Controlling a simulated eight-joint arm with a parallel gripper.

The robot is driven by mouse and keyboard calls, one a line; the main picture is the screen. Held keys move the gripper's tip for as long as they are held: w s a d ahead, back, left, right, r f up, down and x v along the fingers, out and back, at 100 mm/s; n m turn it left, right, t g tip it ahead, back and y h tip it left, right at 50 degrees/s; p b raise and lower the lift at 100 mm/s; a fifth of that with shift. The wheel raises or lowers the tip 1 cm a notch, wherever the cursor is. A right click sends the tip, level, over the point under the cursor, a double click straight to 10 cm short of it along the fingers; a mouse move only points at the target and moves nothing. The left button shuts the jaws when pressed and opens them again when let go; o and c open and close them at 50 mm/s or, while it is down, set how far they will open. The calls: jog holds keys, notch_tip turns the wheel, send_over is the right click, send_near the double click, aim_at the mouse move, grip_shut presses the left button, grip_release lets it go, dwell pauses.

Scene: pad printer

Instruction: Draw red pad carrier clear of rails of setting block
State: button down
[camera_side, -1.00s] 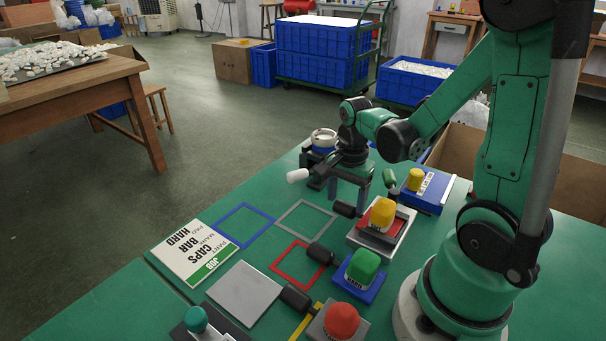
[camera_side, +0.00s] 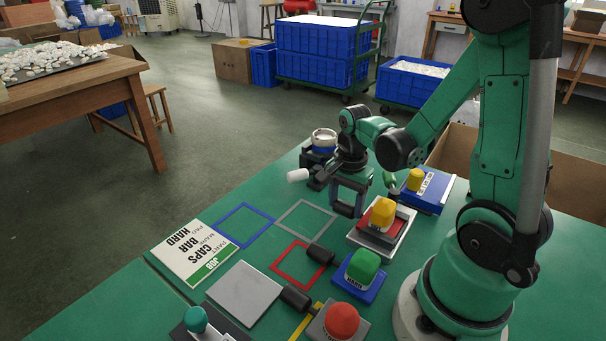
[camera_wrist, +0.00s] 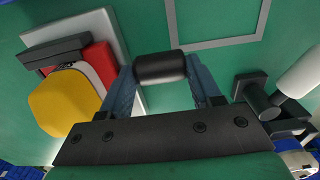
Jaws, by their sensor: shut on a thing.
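The red pad carrier (camera_side: 397,234) bears a yellow pad (camera_side: 383,212) and sits in the grey setting block (camera_side: 361,240). In the wrist view the red carrier (camera_wrist: 99,58), yellow pad (camera_wrist: 65,104) and grey block (camera_wrist: 75,29) are at upper left. A black handle (camera_wrist: 160,67) sticks out beside the block. My gripper (camera_side: 347,207) is shut on this handle, with one blue-grey finger at each end of it, as the wrist view shows (camera_wrist: 162,88). The rails are not clearly visible.
Blue (camera_side: 243,225), grey (camera_side: 305,220) and red (camera_side: 300,265) outlines mark the green table. A blue block with a yellow pad (camera_side: 427,192) is behind. A white-ended lever (camera_side: 298,175) is at left.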

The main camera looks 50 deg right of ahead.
jog(key=shift+w, duration=0.95)
dwell(0.4)
jog(key=shift+w, duration=4)
